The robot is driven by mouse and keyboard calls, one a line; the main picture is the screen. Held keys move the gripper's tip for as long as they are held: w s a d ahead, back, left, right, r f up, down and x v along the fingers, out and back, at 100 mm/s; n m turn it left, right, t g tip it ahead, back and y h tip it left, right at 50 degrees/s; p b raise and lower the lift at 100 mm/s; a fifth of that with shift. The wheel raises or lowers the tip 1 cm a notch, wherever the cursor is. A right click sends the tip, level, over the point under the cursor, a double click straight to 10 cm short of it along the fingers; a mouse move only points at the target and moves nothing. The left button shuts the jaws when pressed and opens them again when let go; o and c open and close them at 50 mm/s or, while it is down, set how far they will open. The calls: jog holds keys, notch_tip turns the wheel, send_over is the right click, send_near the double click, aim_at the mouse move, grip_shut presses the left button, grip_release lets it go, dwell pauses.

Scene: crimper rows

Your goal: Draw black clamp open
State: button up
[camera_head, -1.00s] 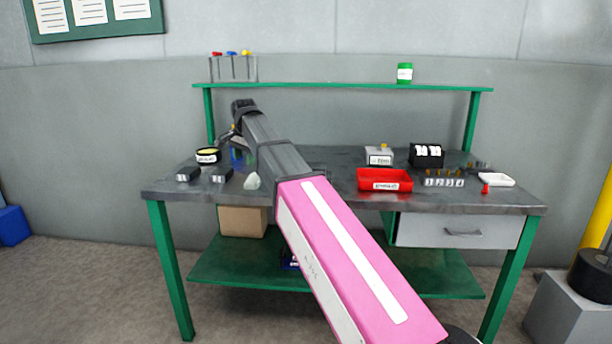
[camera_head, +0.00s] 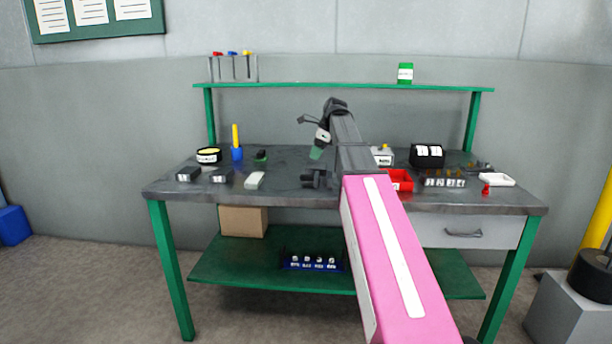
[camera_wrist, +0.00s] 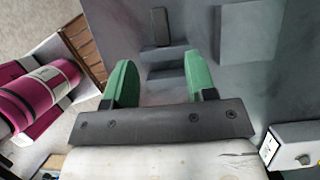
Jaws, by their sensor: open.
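A dark block-shaped fixture, which looks like the black clamp (camera_head: 316,180), stands near the front middle of the grey tabletop, partly beside my arm. In the wrist view a dark stepped piece with an upright bar (camera_wrist: 160,27) shows ahead of and between my fingers, probably the same fixture. My gripper (camera_head: 317,153) hangs above and behind it in the head view, green fingertips pointing down. In the wrist view my gripper (camera_wrist: 158,82) has its two green fingers wide apart with nothing held between them. I cannot tell how far the fixture's parts are open.
Two dark blocks (camera_head: 221,176) and a pale block (camera_head: 254,180) lie left of the fixture. A blue cup with a yellow stick (camera_head: 237,150) and a round tin (camera_head: 208,155) stand behind. A red tray (camera_head: 401,181) is partly behind my arm. A green shelf (camera_head: 290,85) spans above.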

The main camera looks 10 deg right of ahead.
aim_at(306, 175)
jog(key=x, duration=1)
grip_shut()
jog(key=a, duration=0.2)
jog(key=w+a, duration=0.1)
jog(key=a, duration=0.3)
jog(key=shift+w+a, duration=0.3)
jog(key=shift+a, duration=0.1)
grip_release()
